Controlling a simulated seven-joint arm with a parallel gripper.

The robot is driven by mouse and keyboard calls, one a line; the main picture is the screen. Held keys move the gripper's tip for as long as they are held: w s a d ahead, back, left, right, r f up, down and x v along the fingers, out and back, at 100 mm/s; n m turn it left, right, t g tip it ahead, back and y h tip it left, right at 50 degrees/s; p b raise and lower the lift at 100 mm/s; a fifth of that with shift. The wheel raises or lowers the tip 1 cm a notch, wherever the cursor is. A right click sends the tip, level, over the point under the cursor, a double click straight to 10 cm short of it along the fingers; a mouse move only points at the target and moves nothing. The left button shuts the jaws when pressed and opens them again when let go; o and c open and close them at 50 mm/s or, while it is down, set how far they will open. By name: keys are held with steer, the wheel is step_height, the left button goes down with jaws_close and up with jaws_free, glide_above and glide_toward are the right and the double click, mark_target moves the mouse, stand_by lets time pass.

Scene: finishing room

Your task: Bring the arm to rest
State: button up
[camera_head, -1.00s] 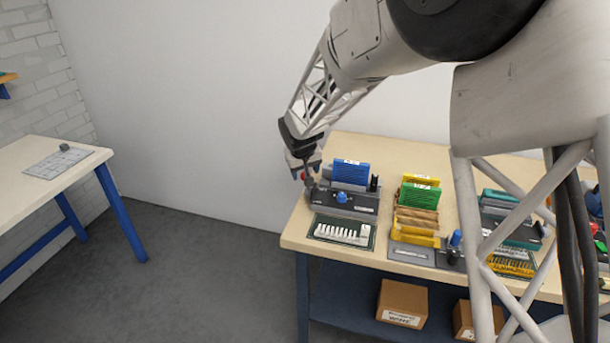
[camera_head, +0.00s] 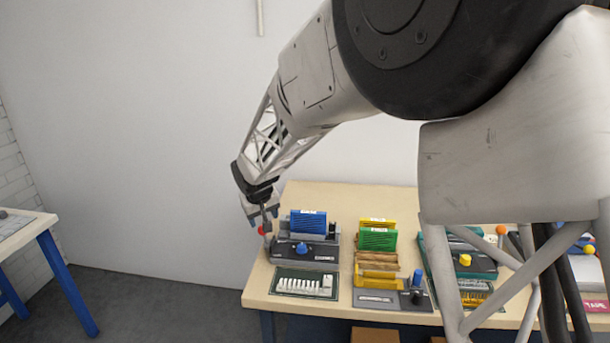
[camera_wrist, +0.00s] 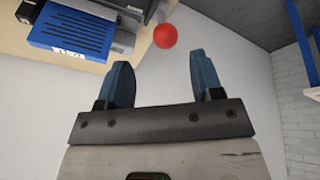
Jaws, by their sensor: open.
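My gripper (camera_wrist: 162,80) shows in the wrist view with its two blue fingers apart and nothing between them. A red ball-shaped knob (camera_wrist: 165,36) shows beyond the fingertips, apart from them. In the head view my gripper (camera_head: 262,216) hangs at the left end of the workbench (camera_head: 345,198), beside a grey fixture (camera_head: 313,252) with a blue block (camera_head: 308,221) and a blue knob. The red knob (camera_head: 261,230) shows right by the gripper there. Its fingers are too small in that view to make out clearly.
A tray of white pieces (camera_head: 304,285) lies in front of the fixture. A rack with green and yellow plates (camera_head: 378,239) and a teal fixture (camera_head: 478,262) stand to the right. Another table (camera_head: 22,233) is at far left. Open floor lies between the tables.

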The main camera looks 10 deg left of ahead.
steer(key=s+d+r+m, duration=0.1)
steer(key=s+d+r, duration=0.4)
steer(key=d, duration=0.4)
steer(key=s+d+r+m, duration=0.25)
steer(key=s+d, duration=0.35)
steer(key=d, duration=0.3)
steer(key=s+d+r, duration=0.4)
steer(key=s+d, duration=0.2)
steer(key=d, duration=0.4)
steer(key=s+d+m, duration=0.1)
steer(key=s+d, duration=0.3)
steer(key=s, duration=0.4)
steer(key=s+d+f+m+g, duration=0.1)
steer(key=s+d, duration=0.3)
steer(key=s, duration=0.4)
steer(key=s+d+m, duration=0.1)
steer(key=s+d, duration=0.4)
steer(key=s, duration=0.3)
steer(key=shift+f+m+h, duration=0.15)
steer(key=shift+m+h, duration=0.15)
steer(key=shift+m, duration=0.05)
